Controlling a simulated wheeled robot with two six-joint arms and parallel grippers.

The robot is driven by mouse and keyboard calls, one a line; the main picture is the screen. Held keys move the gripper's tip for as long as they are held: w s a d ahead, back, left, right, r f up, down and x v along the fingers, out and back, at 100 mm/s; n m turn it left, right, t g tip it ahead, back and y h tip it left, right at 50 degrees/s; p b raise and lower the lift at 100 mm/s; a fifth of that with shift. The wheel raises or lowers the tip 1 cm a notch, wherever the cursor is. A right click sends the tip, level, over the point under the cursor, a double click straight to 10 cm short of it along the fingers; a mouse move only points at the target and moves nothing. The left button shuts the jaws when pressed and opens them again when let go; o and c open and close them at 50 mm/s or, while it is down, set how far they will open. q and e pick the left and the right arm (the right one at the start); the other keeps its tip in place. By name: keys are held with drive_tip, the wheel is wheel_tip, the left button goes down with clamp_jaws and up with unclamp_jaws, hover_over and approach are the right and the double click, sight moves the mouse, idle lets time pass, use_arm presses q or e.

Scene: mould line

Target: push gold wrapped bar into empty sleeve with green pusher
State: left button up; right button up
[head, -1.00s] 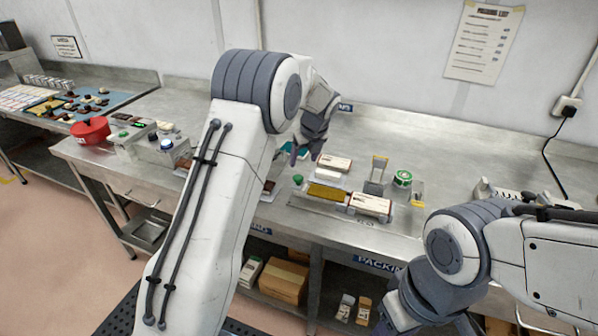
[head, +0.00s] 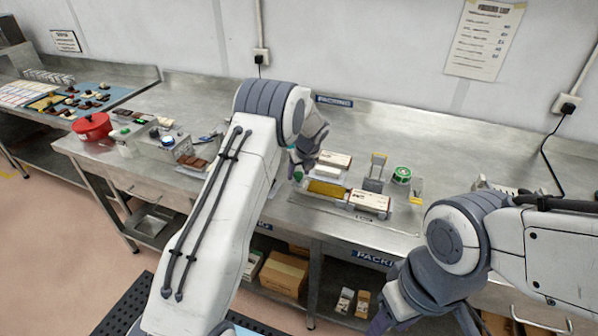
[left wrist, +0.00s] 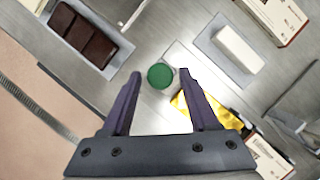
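The gold wrapped bar (head: 325,189) lies on a low tray (head: 305,204), in line with a white and brown sleeve (head: 370,202) to its right. I cannot see inside the sleeve. The green pusher (left wrist: 160,76) shows as a round green top in the left wrist view, just left of the gold bar (left wrist: 182,104). My left gripper (left wrist: 160,74) is open, with its fingers on either side of the green top in that view and nothing gripped. Contact cannot be told. My right gripper (head: 382,318) is low at the bottom edge, partly cut off.
A white block (left wrist: 240,47) on a grey pad and a boxed sleeve (head: 335,159) lie behind the gold bar. A grey stand (head: 375,178) and a green tape roll (head: 402,175) stand to the right. A chocolate bar (left wrist: 90,34) lies to the left.

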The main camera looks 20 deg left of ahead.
use_arm(q)
clamp_jaws()
idle(1.2)
